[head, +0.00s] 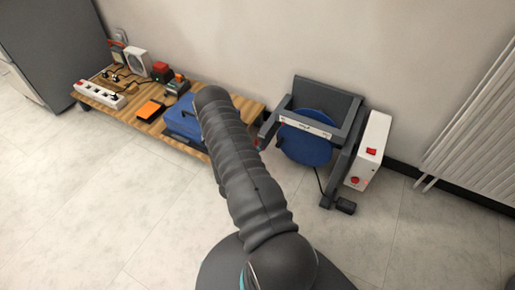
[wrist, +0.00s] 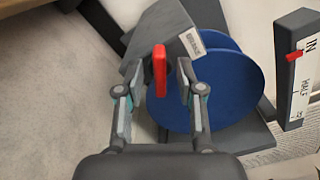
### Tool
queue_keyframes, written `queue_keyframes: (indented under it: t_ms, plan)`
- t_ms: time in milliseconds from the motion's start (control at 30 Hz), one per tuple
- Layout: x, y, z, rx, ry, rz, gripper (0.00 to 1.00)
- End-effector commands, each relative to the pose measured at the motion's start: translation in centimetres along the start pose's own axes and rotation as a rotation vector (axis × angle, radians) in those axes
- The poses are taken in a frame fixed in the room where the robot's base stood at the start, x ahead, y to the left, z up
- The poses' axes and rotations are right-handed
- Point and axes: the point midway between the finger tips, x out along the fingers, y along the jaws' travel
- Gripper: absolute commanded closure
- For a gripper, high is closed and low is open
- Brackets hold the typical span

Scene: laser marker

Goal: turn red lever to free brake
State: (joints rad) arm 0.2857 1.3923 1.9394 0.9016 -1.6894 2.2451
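The red lever (wrist: 159,72) stands out from a grey block (wrist: 158,32) in the wrist view. My gripper (wrist: 156,84) is open, one finger on each side of the lever in the picture, with a visible gap on both sides. I cannot tell how deep the lever reaches between the fingertips. A blue disc (wrist: 228,92) is right behind the right finger. In the head view my arm hides the gripper, and the lever cannot be made out clearly.
The grey-framed machine with a blue disc (head: 306,147) stands by the wall, a white control box (head: 375,140) at its right. A wooden low table (head: 150,125) with several devices and a blue case (head: 183,120) is at left. A radiator (head: 475,125) is far right. The floor in front is clear.

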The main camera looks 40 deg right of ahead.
Motion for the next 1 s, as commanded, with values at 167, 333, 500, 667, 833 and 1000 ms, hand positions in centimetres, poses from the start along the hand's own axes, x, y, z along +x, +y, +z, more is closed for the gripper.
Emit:
queue_keyframes:
  t_ms: [167,333,500,667,833,1000]
  plan:
    - [-0.02,0.0,0.01,0.0,0.0,0.0,1.0]
    - [-0.02,0.03,0.01,-0.003,0.0,0.0,1.0]
    - [-0.02,0.13,-0.04,-0.04,0.0,0.0,1.0]
    - [-0.01,0.2,-0.06,-0.122,-0.001,0.0,1.0]
    - [-0.02,0.24,-0.1,-0.242,-0.001,0.0,1.0]
    - [-0.02,0.19,-0.07,-0.358,-0.001,0.0,1.0]
